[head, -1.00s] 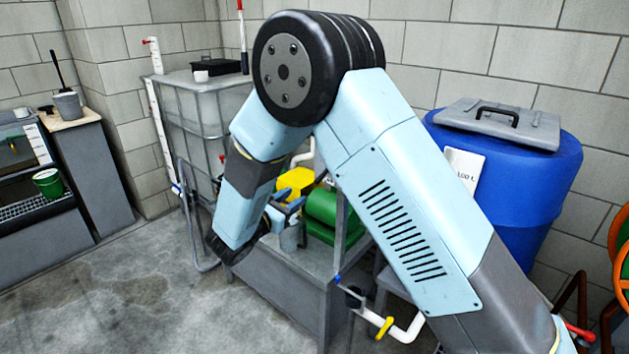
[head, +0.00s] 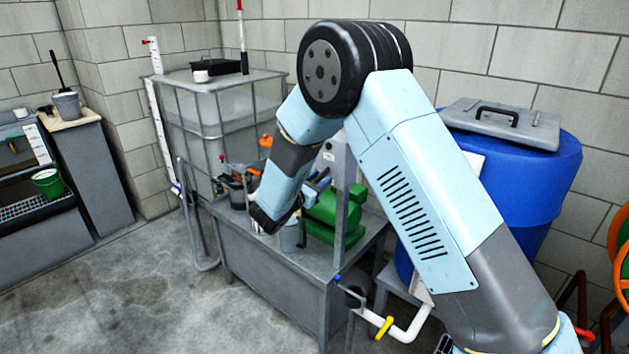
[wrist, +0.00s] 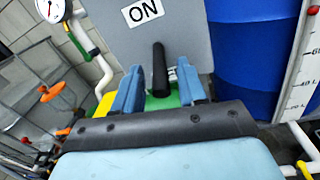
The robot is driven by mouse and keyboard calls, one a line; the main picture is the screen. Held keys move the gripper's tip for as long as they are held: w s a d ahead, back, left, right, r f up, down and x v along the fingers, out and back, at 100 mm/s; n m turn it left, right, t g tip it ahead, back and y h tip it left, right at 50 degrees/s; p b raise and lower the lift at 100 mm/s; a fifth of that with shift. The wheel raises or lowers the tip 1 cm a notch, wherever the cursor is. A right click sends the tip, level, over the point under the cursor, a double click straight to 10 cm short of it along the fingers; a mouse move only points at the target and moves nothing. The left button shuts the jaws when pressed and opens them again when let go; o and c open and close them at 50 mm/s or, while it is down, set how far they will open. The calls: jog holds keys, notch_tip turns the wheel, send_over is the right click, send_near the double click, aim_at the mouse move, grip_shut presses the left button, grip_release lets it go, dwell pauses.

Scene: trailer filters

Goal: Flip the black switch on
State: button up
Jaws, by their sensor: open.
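The black switch (wrist: 159,70) is a short dark lever in front of a grey panel (wrist: 185,30), and a white "ON" label (wrist: 142,11) sits above it. A second white label (wrist: 172,73) shows partly, hidden behind the lever and a finger. My gripper (wrist: 159,65) is open, with one blue finger on each side of the lever in the picture. I cannot tell whether either finger touches it.
A green pump (head: 330,215) stands on the grey bench (head: 270,265). A caged tank (head: 225,115) is behind to the left, and a blue barrel (head: 535,190) is to the right. A pressure gauge (wrist: 51,9) and white pipe are left of the panel. The floor in front is clear.

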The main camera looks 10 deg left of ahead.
jog(key=shift+c, duration=0.5)
grip_shut()
